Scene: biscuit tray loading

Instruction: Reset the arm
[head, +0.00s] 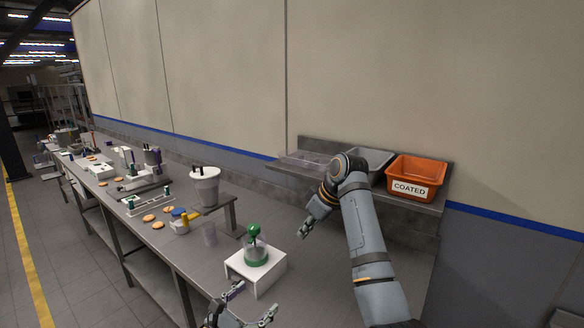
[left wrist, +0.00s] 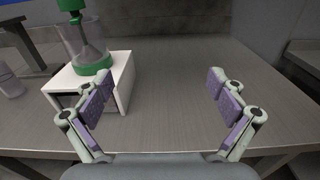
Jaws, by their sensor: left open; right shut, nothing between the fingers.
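My left gripper (head: 252,302) is at the bottom of the head view, in front of the table's near edge. Its fingers are spread wide and empty, and the left wrist view shows both purple finger pads (left wrist: 160,88) apart with bare table beyond. My right arm reaches in from the lower right. My right gripper (head: 304,230) points down over the table, shut and empty, to the right of the green-topped device. Both grippers are apart from the objects.
A clear device with a green top (head: 256,250) stands on a white block (head: 268,276). An orange COATED bin (head: 415,178) and a grey bin (head: 374,163) sit on the back shelf. The right tabletop is clear.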

